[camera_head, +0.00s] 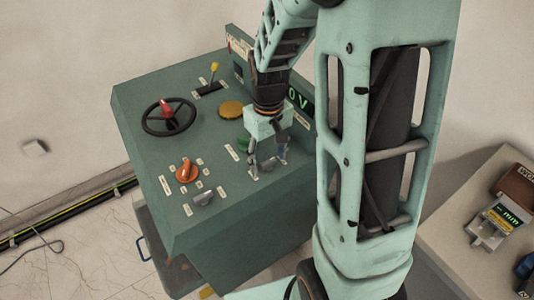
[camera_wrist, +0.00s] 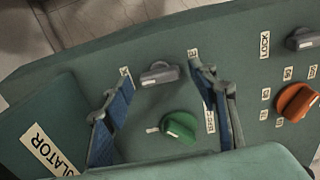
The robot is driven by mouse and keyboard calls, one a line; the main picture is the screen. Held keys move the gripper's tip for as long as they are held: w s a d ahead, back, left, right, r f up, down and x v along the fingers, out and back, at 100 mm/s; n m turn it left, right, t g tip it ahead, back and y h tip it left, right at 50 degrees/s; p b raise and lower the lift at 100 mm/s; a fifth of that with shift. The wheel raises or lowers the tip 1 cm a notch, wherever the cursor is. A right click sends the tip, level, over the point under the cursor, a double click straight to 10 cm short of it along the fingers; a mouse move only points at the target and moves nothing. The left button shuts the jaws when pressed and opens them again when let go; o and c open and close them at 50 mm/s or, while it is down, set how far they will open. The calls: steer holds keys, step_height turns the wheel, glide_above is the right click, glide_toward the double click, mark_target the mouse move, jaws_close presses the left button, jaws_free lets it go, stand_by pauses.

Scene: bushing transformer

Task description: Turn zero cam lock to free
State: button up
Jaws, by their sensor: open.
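My gripper (camera_head: 268,166) points down over the right side of the green console top, with its two fingers apart. In the wrist view, a grey lever knob (camera_wrist: 158,75) shows between the open fingertips, its handle lying roughly left to right; I cannot tell whether the fingers touch it. Small white labels flank it, partly covered by the fingers. A second grey knob (camera_wrist: 303,38) is at the right, near a LOCK label (camera_wrist: 265,45); it shows in the head view (camera_head: 203,198) too. Which grey knob is the zero cam lock is not readable.
A green knob (camera_wrist: 180,127) sits close to the fingers. An orange knob (camera_head: 187,172), black handwheel (camera_head: 168,116), yellow-tipped lever (camera_head: 215,68) and yellow button (camera_head: 231,109) stand on the console. The display (camera_head: 299,100) shows 0 V. A table (camera_head: 447,222) with instruments is right.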

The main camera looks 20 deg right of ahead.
steer(key=shift+f, duration=0.15)
steer(key=shift+c, duration=0.7)
steer(key=c, duration=1)
steer(key=shift+m, duration=0.3)
steer(key=m, duration=0.4)
steer(key=shift+b, duration=0.35)
steer(key=m, duration=0.4)
steer(key=shift+m, duration=0.4)
steer(key=m+p, duration=0.1)
steer(key=m, duration=0.3)
steer(key=shift+m, duration=0.3)
steer(key=shift+m+p, duration=0.6)
steer(key=shift+m, duration=1.3)
